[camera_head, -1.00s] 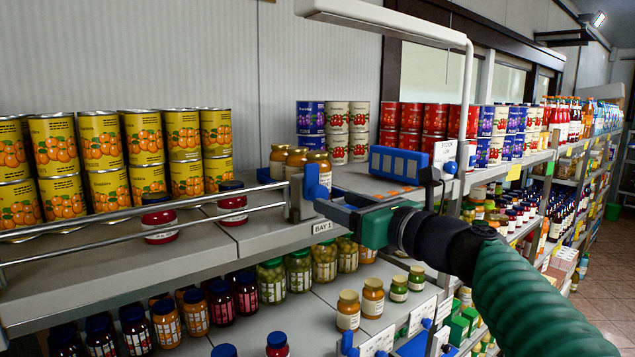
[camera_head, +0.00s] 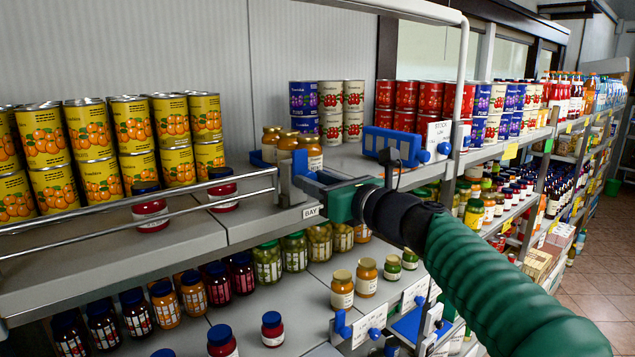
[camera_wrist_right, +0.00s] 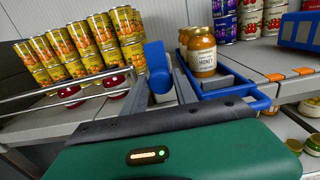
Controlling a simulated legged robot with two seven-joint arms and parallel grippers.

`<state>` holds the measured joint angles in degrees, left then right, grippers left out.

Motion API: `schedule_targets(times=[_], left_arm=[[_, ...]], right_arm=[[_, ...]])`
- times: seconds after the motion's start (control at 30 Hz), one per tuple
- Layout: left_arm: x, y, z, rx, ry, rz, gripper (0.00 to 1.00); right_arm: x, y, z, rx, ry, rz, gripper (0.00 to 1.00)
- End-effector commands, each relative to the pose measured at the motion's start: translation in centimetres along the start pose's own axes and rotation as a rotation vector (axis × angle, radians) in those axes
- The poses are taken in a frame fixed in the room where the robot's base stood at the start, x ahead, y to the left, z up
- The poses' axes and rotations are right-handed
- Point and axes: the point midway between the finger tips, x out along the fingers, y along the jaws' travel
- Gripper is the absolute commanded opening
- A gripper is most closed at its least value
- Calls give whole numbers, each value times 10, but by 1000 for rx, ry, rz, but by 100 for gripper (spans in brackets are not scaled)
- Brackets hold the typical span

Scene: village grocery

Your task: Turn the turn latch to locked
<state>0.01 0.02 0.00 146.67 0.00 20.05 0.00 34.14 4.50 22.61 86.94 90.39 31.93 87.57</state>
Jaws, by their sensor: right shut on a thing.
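The turn latch has a blue handle with a rounded end, which shows in the right wrist view (camera_wrist_right: 157,64). It stands up between my grey fingers at the end of the wire shelf rail. In the head view its blue top (camera_head: 300,161) shows just above my fingertips. My right gripper (camera_head: 301,180) reaches in from the right and is shut on the latch handle. The fingers hide the latch's base, and I cannot read any locked or unlocked mark. My left gripper is not in view.
Honey jars (camera_wrist_right: 202,52) stand in a blue tray (camera_wrist_right: 246,101) close to the right of the fingers. The wire rail (camera_head: 140,208) runs left, before red jars and yellow tins (camera_head: 90,130). A blue slotted piece (camera_head: 392,145) stands on the shelf to the right.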

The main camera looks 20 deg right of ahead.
Motion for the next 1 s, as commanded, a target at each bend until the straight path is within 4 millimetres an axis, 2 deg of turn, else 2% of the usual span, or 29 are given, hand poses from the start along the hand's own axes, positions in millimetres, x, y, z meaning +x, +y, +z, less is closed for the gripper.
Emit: schedule_targets(times=[0.27,0.47,1.0], left_arm=[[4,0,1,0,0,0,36],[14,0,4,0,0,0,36],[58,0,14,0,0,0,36]], right_arm=[[0,-2,-5,-24,6,-3,0],[0,-2,-8,-112,6,-3,0],[0,-1,-12,-589,10,0,0]])
